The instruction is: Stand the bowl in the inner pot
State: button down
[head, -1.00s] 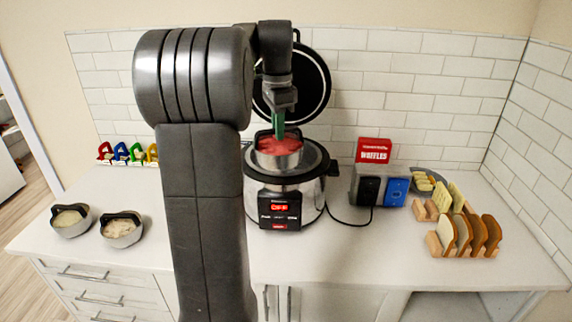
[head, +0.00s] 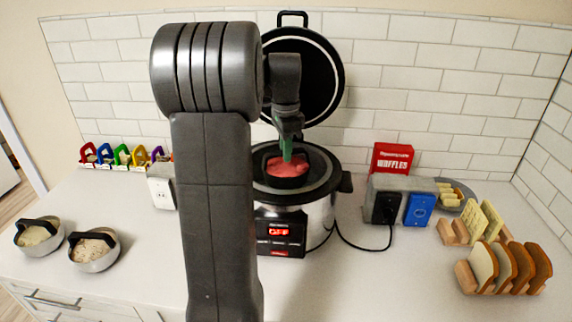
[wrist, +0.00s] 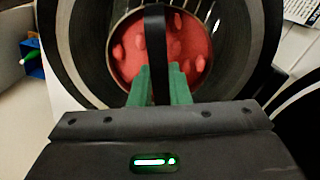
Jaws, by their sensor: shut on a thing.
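A round metal bowl with a red, lumpy filling (head: 286,169) and a dark arched handle is in the mouth of the cooker's inner pot (head: 322,174). It also shows in the wrist view (wrist: 192,50), upright, with the dark pot wall (wrist: 75,45) around it. My gripper (head: 287,152) is above the bowl, pointing down. In the wrist view its green fingers (wrist: 162,88) are shut on the handle, one on each side. The bowl's underside is hidden, so I cannot tell whether it touches the pot floor.
The cooker's lid (head: 303,78) stands open behind the pot; its display (head: 279,232) reads OFF. Two other handled bowls (head: 38,236) (head: 95,249) stand at the left.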

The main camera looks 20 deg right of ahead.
aim_at(286, 166)
jog(key=shift+f, duration=2)
jog(key=c, duration=1.8)
grip_release()
jog(key=shift+f, duration=0.25)
jog(key=o, duration=0.4)
jog(key=shift+o, duration=0.2)
jog(key=shift+r, duration=0.15)
notch_tip(286, 166, up, 12)
jog(key=shift+r, duration=0.1)
